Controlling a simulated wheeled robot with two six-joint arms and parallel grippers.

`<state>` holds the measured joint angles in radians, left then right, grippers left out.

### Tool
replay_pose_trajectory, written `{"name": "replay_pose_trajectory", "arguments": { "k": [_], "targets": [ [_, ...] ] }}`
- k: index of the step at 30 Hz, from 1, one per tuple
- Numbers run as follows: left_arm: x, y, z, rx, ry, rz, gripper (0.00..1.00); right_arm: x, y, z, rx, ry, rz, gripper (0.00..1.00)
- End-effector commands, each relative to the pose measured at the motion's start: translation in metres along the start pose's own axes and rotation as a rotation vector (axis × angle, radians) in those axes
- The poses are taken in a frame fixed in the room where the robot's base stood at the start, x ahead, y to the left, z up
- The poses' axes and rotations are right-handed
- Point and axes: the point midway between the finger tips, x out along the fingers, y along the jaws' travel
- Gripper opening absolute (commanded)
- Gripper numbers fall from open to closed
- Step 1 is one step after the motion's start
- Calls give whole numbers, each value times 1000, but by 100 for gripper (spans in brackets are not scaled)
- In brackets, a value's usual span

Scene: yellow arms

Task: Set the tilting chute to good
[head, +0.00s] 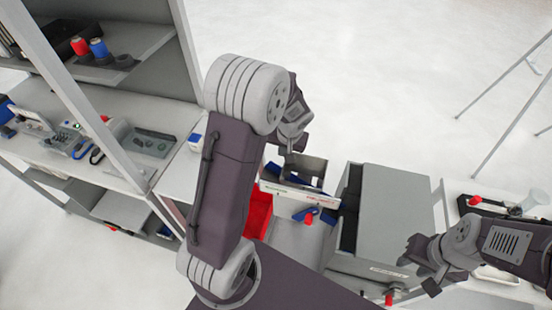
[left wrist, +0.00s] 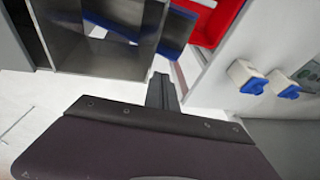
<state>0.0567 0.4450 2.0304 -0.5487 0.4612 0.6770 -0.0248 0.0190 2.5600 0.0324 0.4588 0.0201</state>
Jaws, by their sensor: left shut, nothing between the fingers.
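The chute unit is a grey metal box with a white label strip (head: 300,194) carrying small green and red lettering, too small to read. A blue part (head: 304,213) with a red knob (head: 309,219) sits just below the strip. In the left wrist view, blue plates (left wrist: 174,30) show inside the grey box; I cannot tell how the chute is tilted. My left gripper (head: 288,152) is shut and empty above the box's back edge; its fingers (left wrist: 162,90) point toward the box. My right gripper (head: 432,286) is at the lower right, away from the chute; its jaw state is unclear.
A red bin (head: 259,214) stands left of the chute box, partly behind my left arm. A grey cabinet (head: 395,205) stands to its right, with another red knob (head: 390,298) below. A shelf bench (head: 120,165) with devices fills the left.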

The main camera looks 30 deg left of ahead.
Motion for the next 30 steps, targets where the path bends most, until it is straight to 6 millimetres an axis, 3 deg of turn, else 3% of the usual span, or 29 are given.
{"name": "replay_pose_trajectory", "arguments": {
  "k": [3,9,30],
  "targets": [
    [27,0,1,0,-5,-1,0,3,0,0,0,0,0,36],
    [55,-10,8,0,-3,0,0,7,0,1,0,0,0,36],
    [72,-19,13,-2,0,1,0,17,0,2,0,0,0,36]
  ]
}}
